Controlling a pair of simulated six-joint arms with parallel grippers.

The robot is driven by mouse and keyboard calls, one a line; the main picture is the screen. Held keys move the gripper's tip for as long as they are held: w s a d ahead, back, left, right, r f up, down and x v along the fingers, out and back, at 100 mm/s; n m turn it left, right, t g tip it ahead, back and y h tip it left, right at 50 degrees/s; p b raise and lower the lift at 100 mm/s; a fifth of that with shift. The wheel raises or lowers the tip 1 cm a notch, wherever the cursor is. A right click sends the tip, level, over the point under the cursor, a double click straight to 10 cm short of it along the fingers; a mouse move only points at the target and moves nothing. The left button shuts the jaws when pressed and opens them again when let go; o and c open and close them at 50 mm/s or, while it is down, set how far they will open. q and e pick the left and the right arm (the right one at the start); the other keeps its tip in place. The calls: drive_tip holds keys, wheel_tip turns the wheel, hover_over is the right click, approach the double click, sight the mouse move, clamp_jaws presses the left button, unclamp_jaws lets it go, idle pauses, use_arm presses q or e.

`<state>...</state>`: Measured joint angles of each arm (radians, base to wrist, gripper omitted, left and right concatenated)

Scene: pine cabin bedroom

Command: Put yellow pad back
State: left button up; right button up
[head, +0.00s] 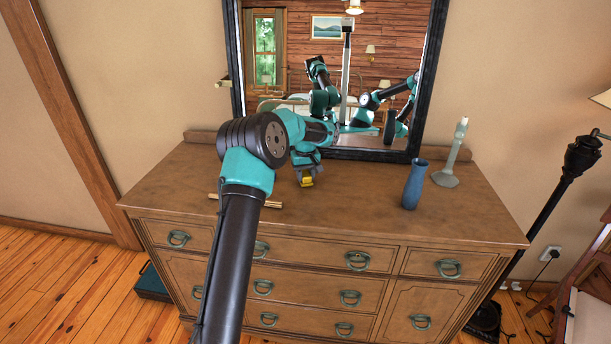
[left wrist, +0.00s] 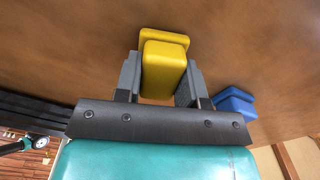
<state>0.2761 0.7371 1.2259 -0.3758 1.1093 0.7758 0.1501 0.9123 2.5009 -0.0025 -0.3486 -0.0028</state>
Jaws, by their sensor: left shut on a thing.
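My left gripper (head: 305,174) is over the wooden dresser top, left of its middle and in front of the mirror. It is shut on the yellow pad (head: 307,183), which shows as a small yellow block at the fingertips. In the left wrist view the yellow pad (left wrist: 164,60) sits between the two grey fingers (left wrist: 161,72), with a wider yellow layer beyond it. I cannot tell whether the pad touches the dresser top. My right gripper is not directly in view.
A blue vase (head: 414,185) and a pale candlestick (head: 452,155) stand on the dresser (head: 345,205) to the right. A blue stepped block (left wrist: 235,103) is beside the gripper in the wrist view. A mirror (head: 413,155) stands behind. A wooden rod (head: 268,204) shows by my arm.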

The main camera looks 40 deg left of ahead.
sight(306, 173)
use_arm(q)
drive_tip(key=shift+f, duration=0.1)
drive_tip(key=o, duration=0.8)
wheel_tip(306, 173, up, 12)
drive_tip(key=shift+r, duration=0.1)
idle(0.5)
idle(0.3)
